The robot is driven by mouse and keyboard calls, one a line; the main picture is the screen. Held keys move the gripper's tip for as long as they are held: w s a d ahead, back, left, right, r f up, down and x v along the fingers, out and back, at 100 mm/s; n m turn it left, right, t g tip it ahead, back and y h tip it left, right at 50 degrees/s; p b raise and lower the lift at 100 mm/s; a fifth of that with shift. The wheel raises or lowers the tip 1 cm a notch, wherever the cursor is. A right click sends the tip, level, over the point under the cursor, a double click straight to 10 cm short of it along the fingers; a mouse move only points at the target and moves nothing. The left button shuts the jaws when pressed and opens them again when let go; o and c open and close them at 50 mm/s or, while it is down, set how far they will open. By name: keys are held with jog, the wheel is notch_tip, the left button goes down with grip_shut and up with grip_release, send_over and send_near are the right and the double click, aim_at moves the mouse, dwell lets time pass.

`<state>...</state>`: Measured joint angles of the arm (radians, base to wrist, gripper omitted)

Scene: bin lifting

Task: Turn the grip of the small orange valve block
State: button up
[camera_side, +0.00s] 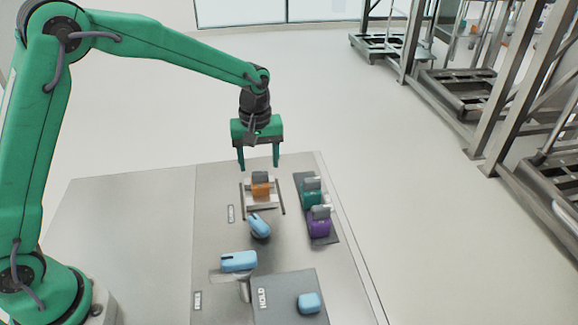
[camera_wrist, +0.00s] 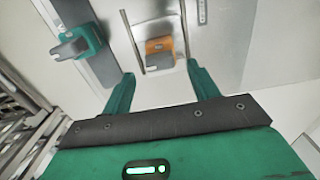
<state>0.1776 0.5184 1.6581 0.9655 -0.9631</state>
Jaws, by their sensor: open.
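The small orange valve block (camera_side: 261,190) sits on a light plate between two dark rails on the table, with a dark grey grip (camera_side: 260,177) on top. In the wrist view the orange block (camera_wrist: 158,45) and its grey grip (camera_wrist: 159,62) lie beyond my fingertips, near the top middle. My gripper (camera_side: 259,168) is open and empty, above the table and just behind the block in the side view. Its two green fingers also show in the wrist view (camera_wrist: 160,78), spread apart with nothing between them.
A green block (camera_side: 310,198) and a purple block (camera_side: 318,228), both with grey tops, stand on a dark strip to the right. Blue pieces lie nearer: one tilted (camera_side: 260,226), one by a slot (camera_side: 239,261), one on the HOLD panel (camera_side: 309,302). The left table area is clear.

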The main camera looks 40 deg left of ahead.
aim_at(260, 176)
jog(key=shift+f, duration=1.4)
jog(key=c, duration=1)
